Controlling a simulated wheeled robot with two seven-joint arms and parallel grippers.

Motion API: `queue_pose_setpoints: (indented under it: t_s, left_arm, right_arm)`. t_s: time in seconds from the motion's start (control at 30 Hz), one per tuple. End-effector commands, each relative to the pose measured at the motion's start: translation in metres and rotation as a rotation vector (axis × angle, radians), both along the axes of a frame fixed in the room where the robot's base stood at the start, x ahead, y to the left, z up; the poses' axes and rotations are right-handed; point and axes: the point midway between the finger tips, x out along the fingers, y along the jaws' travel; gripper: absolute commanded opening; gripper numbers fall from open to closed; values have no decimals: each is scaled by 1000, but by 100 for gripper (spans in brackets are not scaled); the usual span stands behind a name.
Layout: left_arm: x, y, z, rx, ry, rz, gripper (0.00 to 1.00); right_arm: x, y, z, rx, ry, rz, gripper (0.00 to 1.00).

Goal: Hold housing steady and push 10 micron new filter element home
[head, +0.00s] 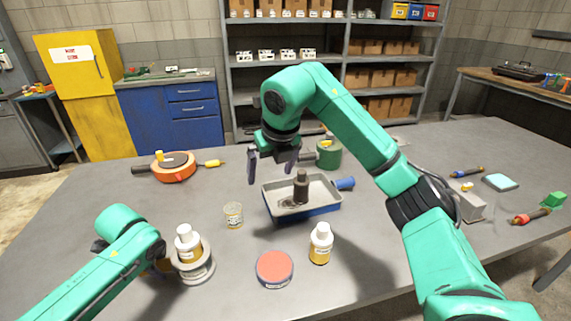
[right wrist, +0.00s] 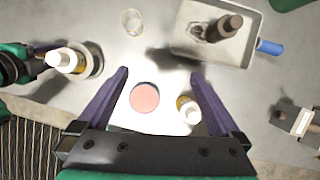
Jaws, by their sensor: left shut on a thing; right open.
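The housing (head: 197,272) is a round grey cup on the table at the left front; it also shows in the right wrist view (right wrist: 97,66). A white-topped filter element with an amber label (head: 188,246) stands upright in its mouth, its upper part sticking out. Whether it is fully seated cannot be told. My left gripper (head: 165,264) is at the housing's left side, shut on it; its fingers are mostly hidden. My right gripper (head: 270,168) is open and empty, raised above the table near the tray. A similar white-topped element (head: 320,246) stands on the table to the right.
A red-topped round tin (head: 275,266) and a small clear jar (head: 233,216) stand near the housing. A blue-sided tray (head: 321,208) holds a dark used-looking element (head: 301,186). An orange round tool (head: 174,169) lies behind. The front middle of the table is partly clear.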

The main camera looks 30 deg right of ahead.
Motion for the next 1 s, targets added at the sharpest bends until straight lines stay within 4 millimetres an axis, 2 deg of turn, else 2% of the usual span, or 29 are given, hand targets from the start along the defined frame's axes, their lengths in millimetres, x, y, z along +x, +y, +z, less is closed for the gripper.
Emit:
queue_pose_setpoints:
  t_s: [0.1,0.2,0.57,0.6,0.77,0.8,0.87,0.93,1.0]
  left_arm:
    - [0,1,-1,3,2,1,0]
    - [0,1,-1,3,2,1,0]
    - [0,1,-1,2,1,1,0]
    - [0,1,-1,3,1,2,0]
    - [0,1,-1,3,1,2,0]
    - [0,1,-1,3,1,2,0]
    - [0,1,-1,3,1,3,0]
    - [0,1,-1,3,0,3,0]
    - [0,1,-1,3,0,3,0]
  right_arm:
    - [-10,-19,9,-2,-2,-22,100]
    - [-15,-27,14,-1,-1,-32,100]
    - [-16,-29,16,-1,-1,-35,100]
    - [-16,-29,16,-1,-1,-35,96]
    - [-16,-29,16,-1,-1,-35,35]
    - [-16,-29,16,0,-1,-34,20]
    - [-15,-26,16,7,-6,-26,0]
    - [-12,-16,18,37,-24,6,0]
    - [-7,6,24,103,-59,68,0]
